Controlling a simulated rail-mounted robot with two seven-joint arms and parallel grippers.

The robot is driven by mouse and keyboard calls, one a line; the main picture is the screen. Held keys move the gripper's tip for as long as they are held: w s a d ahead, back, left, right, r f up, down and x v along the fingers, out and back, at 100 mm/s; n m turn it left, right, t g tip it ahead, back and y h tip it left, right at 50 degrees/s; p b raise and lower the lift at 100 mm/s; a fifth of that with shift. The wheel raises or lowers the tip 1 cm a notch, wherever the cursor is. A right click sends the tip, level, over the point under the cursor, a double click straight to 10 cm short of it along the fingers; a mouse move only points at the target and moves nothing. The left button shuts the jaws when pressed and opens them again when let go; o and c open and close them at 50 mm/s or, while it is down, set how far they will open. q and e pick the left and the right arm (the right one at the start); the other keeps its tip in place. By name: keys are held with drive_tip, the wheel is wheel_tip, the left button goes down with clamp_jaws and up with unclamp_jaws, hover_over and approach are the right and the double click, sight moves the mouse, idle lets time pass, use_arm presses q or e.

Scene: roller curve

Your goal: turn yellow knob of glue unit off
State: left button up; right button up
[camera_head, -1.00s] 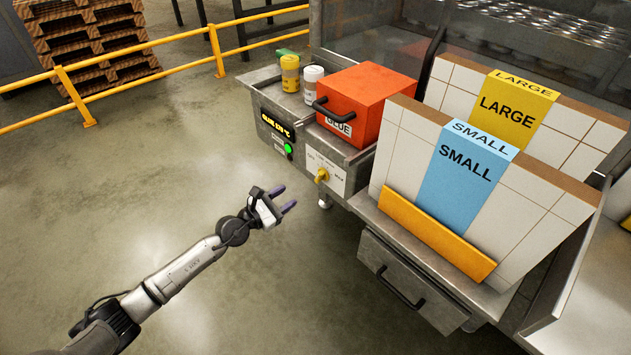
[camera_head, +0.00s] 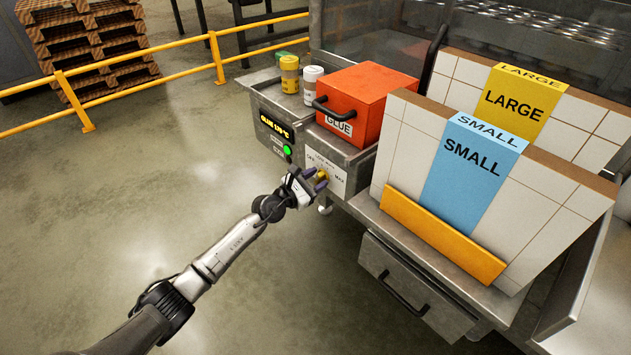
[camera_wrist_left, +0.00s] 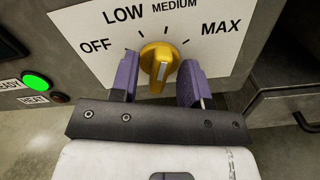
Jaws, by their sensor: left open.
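The yellow knob (camera_wrist_left: 158,62) sits on a white dial plate marked OFF, LOW, MEDIUM and MAX. In the left wrist view its pointer stands nearly upright, leaning slightly right, toward MEDIUM. My left gripper (camera_wrist_left: 158,80) is open, with one purple finger on each side of the knob; I cannot tell whether either finger touches it. In the head view my left gripper (camera_head: 314,181) is at the dial plate and partly covers the knob (camera_head: 321,174). The glue unit's display (camera_head: 274,126) glows yellow, and a green button (camera_head: 287,149) is lit. My right gripper is out of view.
An orange glue box (camera_head: 368,100) with a black handle stands above the panel, beside yellow and white bottles. To the right are the SMALL (camera_head: 470,165) and LARGE (camera_head: 520,105) carton stacks. A drawer handle (camera_head: 402,295) sticks out below. Open floor lies to the left.

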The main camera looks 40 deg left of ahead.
use_arm(q)
drive_tip(key=shift+c, duration=0.2)
clamp_jaws()
idle(0.3)
